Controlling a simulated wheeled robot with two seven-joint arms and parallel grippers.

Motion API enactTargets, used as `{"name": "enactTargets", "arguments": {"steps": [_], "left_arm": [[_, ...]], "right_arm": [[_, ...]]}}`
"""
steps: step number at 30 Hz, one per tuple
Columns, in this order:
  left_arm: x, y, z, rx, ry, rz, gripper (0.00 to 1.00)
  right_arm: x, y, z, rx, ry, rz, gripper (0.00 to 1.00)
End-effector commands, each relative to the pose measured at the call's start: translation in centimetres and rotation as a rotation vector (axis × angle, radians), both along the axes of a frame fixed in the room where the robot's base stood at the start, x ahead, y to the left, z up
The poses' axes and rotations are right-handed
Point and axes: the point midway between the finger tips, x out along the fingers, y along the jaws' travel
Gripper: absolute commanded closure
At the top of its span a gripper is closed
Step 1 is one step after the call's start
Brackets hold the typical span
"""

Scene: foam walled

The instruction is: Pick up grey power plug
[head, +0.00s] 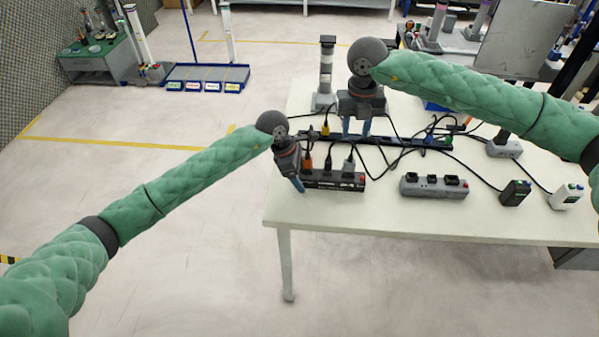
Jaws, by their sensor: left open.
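A grey power plug (349,164) stands in the right part of a short black power strip (334,184) near the table's front left corner. A black plug (329,161) and an orange plug (307,162) stand left of it in the same strip. My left gripper (298,184) is open, pointing down at the strip's left end, apart from the grey plug. My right gripper (356,130) has its two blue fingers apart, behind the grey plug, over or beside a long black strip (400,142). I cannot tell whether its tips touch that strip.
A grey power strip (434,187), a black adapter (515,193) and a white adapter (566,197) lie to the right on the white table (420,222). Dark cables cross the tabletop. A grey post (325,75) stands at the back left. The front edge strip is clear.

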Motion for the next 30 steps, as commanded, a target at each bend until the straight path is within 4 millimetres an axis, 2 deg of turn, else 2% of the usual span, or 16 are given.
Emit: {"name": "enactTargets", "arguments": {"steps": [2,10,18,22,30], "left_arm": [[0.0,0.0,0.0,0.0,0.0,0.0,0.31],[0.0,0.0,0.0,0.0,0.0,0.0,0.83],[0.0,0.0,0.0,0.0,0.0,0.0,0.83],[0.0,0.0,0.0,0.0,0.0,0.0,0.83],[0.0,0.0,0.0,0.0,0.0,0.0,0.83]], "right_arm": [[0.0,0.0,0.0,0.0,0.0,0.0,0.64],[0.0,0.0,0.0,0.0,0.0,0.0,0.64],[-0.4,-0.4,-1.0,0.008,0.018,-0.01,0.65],[-0.2,-1.0,0.0,0.052,0.018,-0.028,0.65],[-0.1,-1.4,1.6,0.09,0.004,0.229,0.65]]}}
